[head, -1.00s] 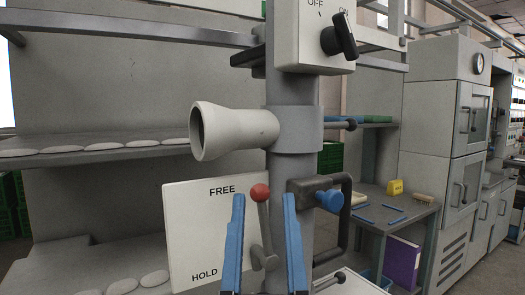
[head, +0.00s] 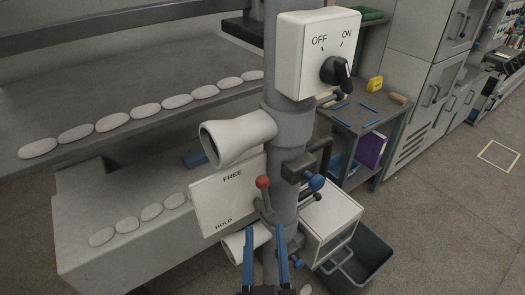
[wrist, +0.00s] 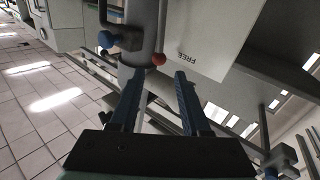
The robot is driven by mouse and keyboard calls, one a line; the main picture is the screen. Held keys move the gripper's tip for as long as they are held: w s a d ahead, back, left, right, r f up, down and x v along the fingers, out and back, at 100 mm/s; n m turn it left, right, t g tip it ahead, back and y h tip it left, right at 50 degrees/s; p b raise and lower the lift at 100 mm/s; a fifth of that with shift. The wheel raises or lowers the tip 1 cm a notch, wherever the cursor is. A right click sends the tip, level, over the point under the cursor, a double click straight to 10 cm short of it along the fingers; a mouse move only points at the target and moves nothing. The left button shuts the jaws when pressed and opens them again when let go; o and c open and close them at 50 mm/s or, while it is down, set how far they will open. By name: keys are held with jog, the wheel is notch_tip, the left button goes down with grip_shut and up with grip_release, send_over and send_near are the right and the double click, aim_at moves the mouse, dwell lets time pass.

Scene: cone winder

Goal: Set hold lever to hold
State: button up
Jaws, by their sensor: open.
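The hold lever (head: 267,203) has a red ball knob (head: 262,182) and stands upright, its knob near the FREE mark. Its white plate (head: 212,203) reads FREE at the top and HOLD at the bottom. My gripper (head: 265,228) is open and empty, its two blue fingers apart just below the knob in the head view. In the wrist view the red knob (wrist: 158,59) shows just past the gap between the fingertips (wrist: 159,75). No contact with the lever is visible.
A grey post (head: 284,130) carries an OFF/ON switch box (head: 310,52), a white cone (head: 238,138) and a blue knob (head: 316,182) beside the lever. A grey bin (head: 362,262) stands at lower right. Shelves with pale oval pieces (head: 147,111) lie left. Open floor lies right.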

aim_at(264, 190)
jog(key=w+p, duration=0.4)
jog(key=w, duration=0.8)
jog(key=shift+a, duration=0.1)
jog(key=shift+f, duration=0.1)
jog(key=shift+c, duration=0.2)
grip_shut()
